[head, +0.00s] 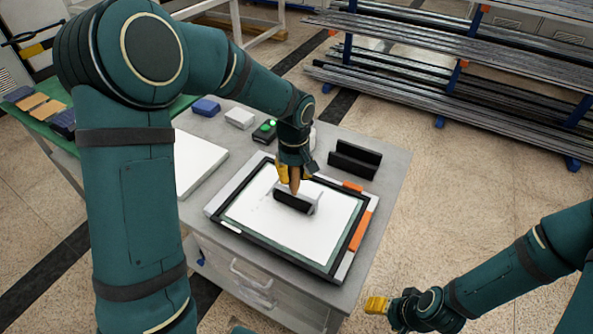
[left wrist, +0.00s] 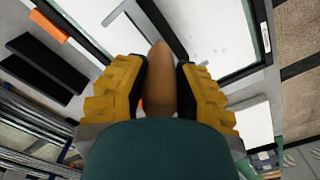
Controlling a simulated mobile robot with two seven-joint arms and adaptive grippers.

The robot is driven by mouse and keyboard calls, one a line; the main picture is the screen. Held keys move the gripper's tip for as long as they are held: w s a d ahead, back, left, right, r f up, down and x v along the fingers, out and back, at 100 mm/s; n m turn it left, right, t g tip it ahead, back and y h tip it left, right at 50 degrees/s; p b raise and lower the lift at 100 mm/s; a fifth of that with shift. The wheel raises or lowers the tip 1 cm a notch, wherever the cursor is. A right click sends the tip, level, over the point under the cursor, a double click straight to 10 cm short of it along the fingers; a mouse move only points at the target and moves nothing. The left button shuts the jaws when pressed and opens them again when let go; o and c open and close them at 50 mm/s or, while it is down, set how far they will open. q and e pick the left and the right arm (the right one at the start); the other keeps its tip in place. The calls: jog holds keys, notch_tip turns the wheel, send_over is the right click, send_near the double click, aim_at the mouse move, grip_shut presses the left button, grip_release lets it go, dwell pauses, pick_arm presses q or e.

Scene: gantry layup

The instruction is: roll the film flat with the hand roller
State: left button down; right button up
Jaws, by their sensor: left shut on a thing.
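The hand roller has a black roller (head: 292,203) and a wooden handle (left wrist: 160,78). My left gripper (head: 288,174) is shut on the handle, with its yellow fingers on both sides of it in the left wrist view. The black roller is over the middle of the white film (head: 253,216), which lies inside a dark frame (head: 283,258). I cannot tell whether the roller presses on the film. Faint marks show on the film left of the roller. My right gripper (head: 376,305) is off the table at lower right, away from the film; its jaw opening is unclear.
A black two-walled rest (head: 355,160) stands on the grey table (head: 392,178) behind the frame. A white board (head: 197,160) lies left of it. Blue, white and green-lit boxes line the far left edge. Racks of long bars (head: 430,85) stand at the back.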

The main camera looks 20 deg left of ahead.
pick_arm(q)
jog(key=s+a+b, duration=0.1)
jog(key=s, duration=0.7)
dwell(0.9)
jog(key=shift+r, duration=0.2)
notch_tip(320, 180, up, 5)
jog(key=p, duration=0.3)
jog(key=shift+f, duration=0.1)
